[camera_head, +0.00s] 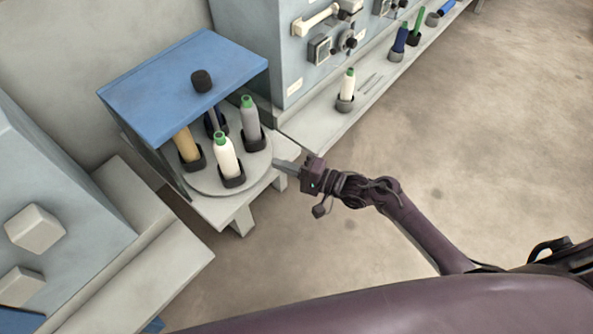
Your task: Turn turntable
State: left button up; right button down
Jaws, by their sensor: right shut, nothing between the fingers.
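The turntable (205,186) is a round grey disc on a grey stand, partly under a blue cover (178,85) with a dark knob (201,80) on it. Several bobbins stand in dark holders on the disc: a white one (227,158) with a green top in front, a grey one (250,124) behind it, a tan one (186,142) at left and a dark blue one (211,122) mostly hidden. My right gripper (284,167) is shut and empty, its tip by the right edge of the disc; I cannot tell whether it touches. My left gripper is out of view.
A blue-grey machine (283,60) stands behind, with a low ledge (320,127) holding a white bobbin (347,84) and more bobbins farther right. A grey machine with blocks (35,226) is at left. The floor (480,130) at right is clear.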

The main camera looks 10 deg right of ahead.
aim_at(256, 176)
jog(key=x, duration=0.4)
jog(key=shift+s+a, duration=0.2)
jog(key=shift+a, duration=0.4)
jog(key=shift+s+a, duration=0.15)
jog(key=shift+a, duration=0.4)
jog(key=shift+s+a, duration=0.1)
jog(key=shift+a, duration=0.5)
pick_arm(q)
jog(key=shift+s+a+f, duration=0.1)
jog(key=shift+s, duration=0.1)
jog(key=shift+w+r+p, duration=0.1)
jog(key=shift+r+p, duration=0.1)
jog(key=shift+p, duration=0.1)
pick_arm(e)
jog(key=shift+s, duration=0.1)
jog(key=shift+a+t, duration=0.15)
jog(key=shift+t, duration=0.15)
